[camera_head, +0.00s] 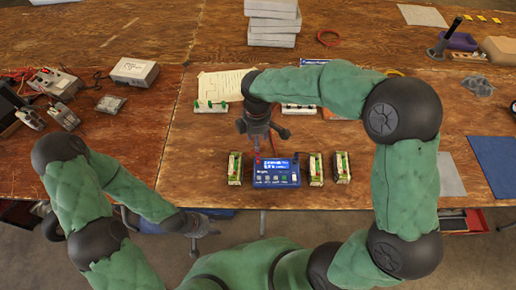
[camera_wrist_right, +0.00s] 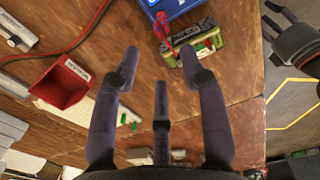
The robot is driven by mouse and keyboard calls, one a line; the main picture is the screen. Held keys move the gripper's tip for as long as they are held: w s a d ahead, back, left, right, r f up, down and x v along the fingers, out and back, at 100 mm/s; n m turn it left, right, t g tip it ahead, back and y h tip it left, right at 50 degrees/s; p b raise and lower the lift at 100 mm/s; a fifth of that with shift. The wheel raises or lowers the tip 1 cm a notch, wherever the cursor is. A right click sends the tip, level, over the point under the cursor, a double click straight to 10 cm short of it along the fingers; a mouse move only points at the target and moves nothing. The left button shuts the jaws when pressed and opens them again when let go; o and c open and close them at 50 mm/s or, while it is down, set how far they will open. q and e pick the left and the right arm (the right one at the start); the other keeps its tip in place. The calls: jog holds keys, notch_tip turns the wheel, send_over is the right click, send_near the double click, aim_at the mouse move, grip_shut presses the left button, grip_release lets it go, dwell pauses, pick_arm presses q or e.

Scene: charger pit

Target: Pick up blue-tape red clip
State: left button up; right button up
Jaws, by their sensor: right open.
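A red clip (camera_wrist_right: 162,28) with a small blue patch shows in the right wrist view, between the blue charger (camera_wrist_right: 172,8) and a green-and-yellow battery pack (camera_wrist_right: 203,42). In the head view the charger (camera_head: 277,174) sits near the table's front edge, and the clip is too small to make out surely. My right gripper (camera_head: 262,132) is above and behind the charger, open, with nothing between its fingers (camera_wrist_right: 158,66). The clip lies beyond the fingertips. My left gripper (camera_head: 205,226) is low at the front edge; its fingers are spread in the right wrist view (camera_wrist_right: 275,32).
Battery packs stand left (camera_head: 235,168) and right (camera_head: 315,168) of the charger, with another (camera_head: 341,167) farther right. A red bin (camera_wrist_right: 62,84) shows in the wrist view. A grey sheet (camera_head: 450,175) and a blue mat (camera_head: 493,165) lie right. Bare wood lies left of the packs.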

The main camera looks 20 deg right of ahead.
aim_at(258, 154)
notch_tip(258, 154, down, 6)
jog(key=shift+s+r+b, duration=0.1)
jog(key=shift+s+b, duration=0.05)
jog(key=shift+b, duration=0.8)
notch_tip(258, 154, down, 5)
jog(key=shift+d+r+b, duration=0.1)
jog(key=shift+b, duration=1.15)
jog(key=shift+s, duration=0.1)
jog(key=shift+c, duration=0.3)
grip_shut()
